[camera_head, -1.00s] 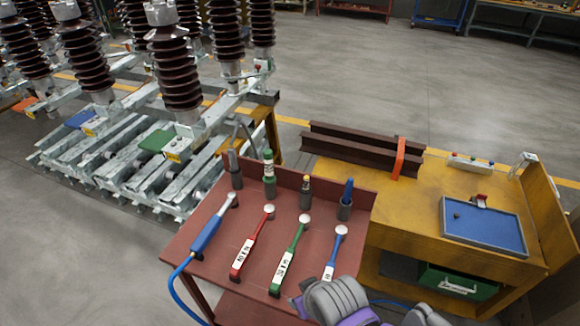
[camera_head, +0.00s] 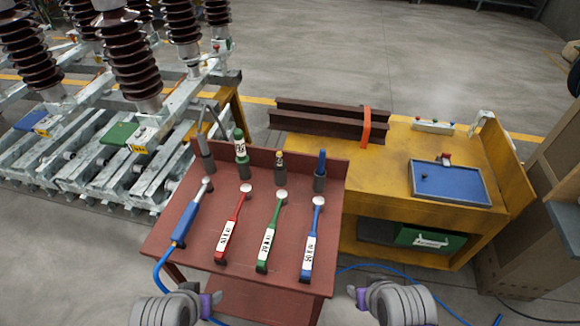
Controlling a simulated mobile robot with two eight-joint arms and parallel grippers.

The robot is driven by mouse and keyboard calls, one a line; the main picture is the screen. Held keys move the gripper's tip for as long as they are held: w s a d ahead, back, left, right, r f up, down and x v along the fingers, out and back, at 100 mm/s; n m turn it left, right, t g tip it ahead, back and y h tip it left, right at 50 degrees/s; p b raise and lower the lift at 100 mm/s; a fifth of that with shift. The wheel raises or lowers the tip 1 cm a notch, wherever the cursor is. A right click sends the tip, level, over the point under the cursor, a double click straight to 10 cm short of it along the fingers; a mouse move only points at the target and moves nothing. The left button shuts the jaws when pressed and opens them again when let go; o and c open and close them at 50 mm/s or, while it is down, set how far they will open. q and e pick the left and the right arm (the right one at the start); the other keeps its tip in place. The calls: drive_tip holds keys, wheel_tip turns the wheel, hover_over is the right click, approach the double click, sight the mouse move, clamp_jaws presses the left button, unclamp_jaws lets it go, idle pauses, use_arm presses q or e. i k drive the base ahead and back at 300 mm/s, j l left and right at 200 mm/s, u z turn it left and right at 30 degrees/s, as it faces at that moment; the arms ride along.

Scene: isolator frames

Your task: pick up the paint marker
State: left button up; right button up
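Four upright items stand in dark holders along the back of the red tray table (camera_head: 190,235). They are a grey slim tool (camera_head: 201,142), a green-and-white marker-like tube (camera_head: 240,145), a dark item with a yellow band (camera_head: 280,160) and a blue one (camera_head: 321,162). The green-and-white tube looks most like the paint marker, but I cannot tell for certain. My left gripper (camera_head: 211,304) and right gripper (camera_head: 353,292) are low at the front, apart from these items. Only small purple parts show, so their opening is unclear.
Torque-wrench-like tools in blue (camera_head: 187,222), red (camera_head: 229,236), green (camera_head: 267,242) and blue (camera_head: 312,246) lie across the tray. A blue hose trails off its left side. A yellow bench (camera_head: 390,165) with steel beams (camera_head: 325,125) stands right. Insulators stand left.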

sight(280, 164)
drive_tip(key=k+l+u, duration=0.1)
drive_tip(key=l, duration=0.85)
drive_tip(key=l+u, duration=0.25)
drive_tip(key=l, duration=0.3)
drive_tip(key=l+u, duration=0.3)
drive_tip(key=l, duration=0.2)
drive_tip(key=i+l+u, duration=0.35)
drive_tip(key=l, duration=0.25)
drive_tip(key=i+l+u, duration=0.2)
drive_tip(key=l, duration=0.15)
drive_tip(key=i+l+u, duration=0.2)
drive_tip(key=i, duration=0.2)
